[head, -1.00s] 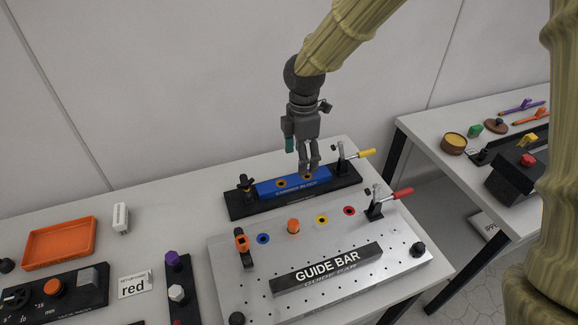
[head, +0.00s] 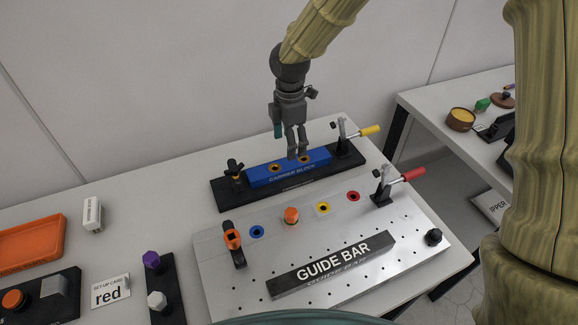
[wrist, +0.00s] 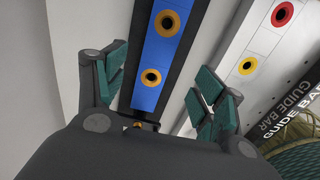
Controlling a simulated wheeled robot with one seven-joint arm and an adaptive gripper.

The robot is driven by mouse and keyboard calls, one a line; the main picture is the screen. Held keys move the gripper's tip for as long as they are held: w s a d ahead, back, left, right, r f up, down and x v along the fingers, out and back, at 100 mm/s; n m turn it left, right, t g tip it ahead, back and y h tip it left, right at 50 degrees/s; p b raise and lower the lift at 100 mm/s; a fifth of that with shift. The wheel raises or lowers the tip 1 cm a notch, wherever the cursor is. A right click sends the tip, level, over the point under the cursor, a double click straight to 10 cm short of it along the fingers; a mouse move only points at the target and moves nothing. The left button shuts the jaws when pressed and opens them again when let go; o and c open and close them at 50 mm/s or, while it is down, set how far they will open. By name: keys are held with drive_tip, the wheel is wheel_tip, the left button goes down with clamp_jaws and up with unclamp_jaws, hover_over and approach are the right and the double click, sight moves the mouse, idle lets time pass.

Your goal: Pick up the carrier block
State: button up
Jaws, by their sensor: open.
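The carrier block (head: 262,177) is a long blue bar with orange-ringed holes, lying in a black holder (head: 222,195) at the back of the table. In the wrist view the blue block (wrist: 148,98) runs between my open fingers (wrist: 158,95), with two ringed holes showing. The fingers are apart, with nothing held between them. I cannot tell the exact height of the fingertips above the block.
A yellow-handled clamp (head: 368,131) stands at the holder's right end, and a black knob (head: 234,168) at its left. An orange tray (head: 30,243) is at left.

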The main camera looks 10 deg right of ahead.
sight(289, 163)
drive_tip(key=shift+w+f+p, duration=0.15)
drive_tip(key=shift+f+p, duration=1)
drive_tip(key=shift+f, duration=3.3)
clamp_jaws()
